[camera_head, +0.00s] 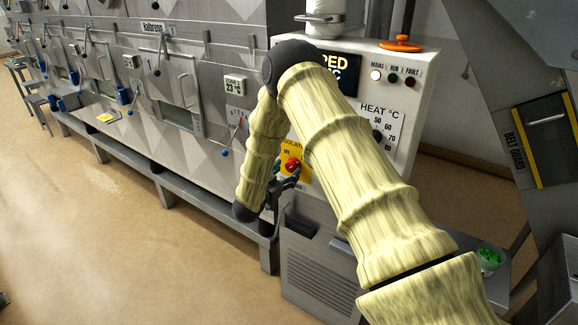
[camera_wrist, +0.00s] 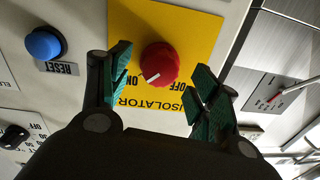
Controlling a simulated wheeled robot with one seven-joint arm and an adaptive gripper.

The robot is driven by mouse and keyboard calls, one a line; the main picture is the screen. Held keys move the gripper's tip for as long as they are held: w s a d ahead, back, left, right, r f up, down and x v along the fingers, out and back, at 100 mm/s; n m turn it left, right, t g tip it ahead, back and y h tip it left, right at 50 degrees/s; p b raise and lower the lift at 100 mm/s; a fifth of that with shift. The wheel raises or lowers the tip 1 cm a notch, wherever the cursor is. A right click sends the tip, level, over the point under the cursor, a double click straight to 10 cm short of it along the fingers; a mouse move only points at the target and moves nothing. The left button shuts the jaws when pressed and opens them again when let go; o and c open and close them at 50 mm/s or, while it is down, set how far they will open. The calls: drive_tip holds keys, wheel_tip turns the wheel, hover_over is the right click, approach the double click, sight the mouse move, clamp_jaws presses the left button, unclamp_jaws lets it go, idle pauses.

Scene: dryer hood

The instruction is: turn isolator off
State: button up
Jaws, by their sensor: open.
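The isolator is a red rotary knob (camera_wrist: 159,63) on a yellow plate (camera_wrist: 198,28) marked ON, OFF and ISOLATOR, which looks upside down in the wrist view. A white mark on the knob points toward the ON lettering. My gripper (camera_wrist: 163,88) is open, with one teal-padded finger on each side of the knob and gaps showing between pads and knob. In the head view, the red knob (camera_head: 292,164) and part of the yellow plate (camera_head: 304,179) show between my arm links, with my gripper (camera_head: 284,180) right at the knob.
A blue RESET button (camera_wrist: 44,43) and a black knob (camera_wrist: 13,137) sit on the same panel. A grey vented box (camera_head: 312,262) stands below. Open floor (camera_head: 110,240) lies at left.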

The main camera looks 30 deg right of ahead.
drive_tip(key=shift+p+x, duration=0.3)
drive_tip(key=shift+x, duration=0.95)
drive_tip(key=c, duration=1)
